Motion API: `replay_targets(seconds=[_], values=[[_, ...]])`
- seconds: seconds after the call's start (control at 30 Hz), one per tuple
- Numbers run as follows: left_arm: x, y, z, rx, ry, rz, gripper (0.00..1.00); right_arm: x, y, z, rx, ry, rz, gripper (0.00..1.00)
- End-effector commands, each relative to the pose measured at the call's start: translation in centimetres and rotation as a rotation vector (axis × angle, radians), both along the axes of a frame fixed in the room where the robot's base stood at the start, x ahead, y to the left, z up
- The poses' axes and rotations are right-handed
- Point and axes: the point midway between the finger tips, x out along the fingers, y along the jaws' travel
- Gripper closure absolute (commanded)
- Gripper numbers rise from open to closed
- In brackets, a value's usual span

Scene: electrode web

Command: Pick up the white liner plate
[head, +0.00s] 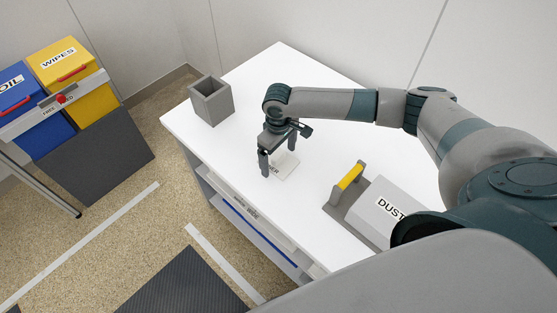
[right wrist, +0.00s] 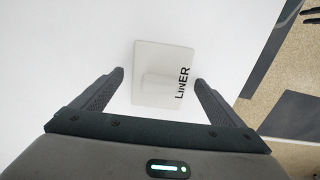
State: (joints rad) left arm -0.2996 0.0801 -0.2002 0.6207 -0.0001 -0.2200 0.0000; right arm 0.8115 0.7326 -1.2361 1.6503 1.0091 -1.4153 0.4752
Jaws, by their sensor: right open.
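The white liner plate (head: 286,167) lies on the white table below my right gripper (head: 279,158), which partly hides it in the head view. In the right wrist view the plate (right wrist: 160,57) is a pale square with black "LINER" lettering along its right side and a faint raised block near its middle. My right gripper (right wrist: 159,77) is open, with one finger towards each side of the plate and nothing held. How high the fingertips are above the plate is hard to tell. My left gripper is not in view.
A grey open box (head: 211,103) stands at the table's back left. The white table (head: 250,85) is bare around the plate. Blue (head: 30,118) and yellow (head: 78,83) bins stand far left.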

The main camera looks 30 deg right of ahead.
Motion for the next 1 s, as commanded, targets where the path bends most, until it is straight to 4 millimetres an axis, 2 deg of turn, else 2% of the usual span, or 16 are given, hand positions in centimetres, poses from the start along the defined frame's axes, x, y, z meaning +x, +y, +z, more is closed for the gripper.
replay_targets(seconds=[0.17, 0.2, 0.4, 0.77, 1.0], values=[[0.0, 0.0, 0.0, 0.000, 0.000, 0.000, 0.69, 0.0, 0.0, 0.0, 0.000, 0.000, 0.000, 0.08], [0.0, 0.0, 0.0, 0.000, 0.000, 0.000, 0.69, 0.0, 0.0, 0.0, 0.000, 0.000, 0.000, 0.10], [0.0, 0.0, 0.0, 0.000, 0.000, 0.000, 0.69, 0.0, 0.0, 0.1, 0.000, 0.000, 0.000, 0.57], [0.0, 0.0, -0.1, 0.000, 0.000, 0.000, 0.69, 0.1, 0.0, 0.3, 0.001, -0.002, 0.000, 0.57], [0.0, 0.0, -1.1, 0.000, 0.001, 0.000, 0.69, 0.1, 0.0, 2.3, 0.002, -0.004, 0.000, 0.57]])
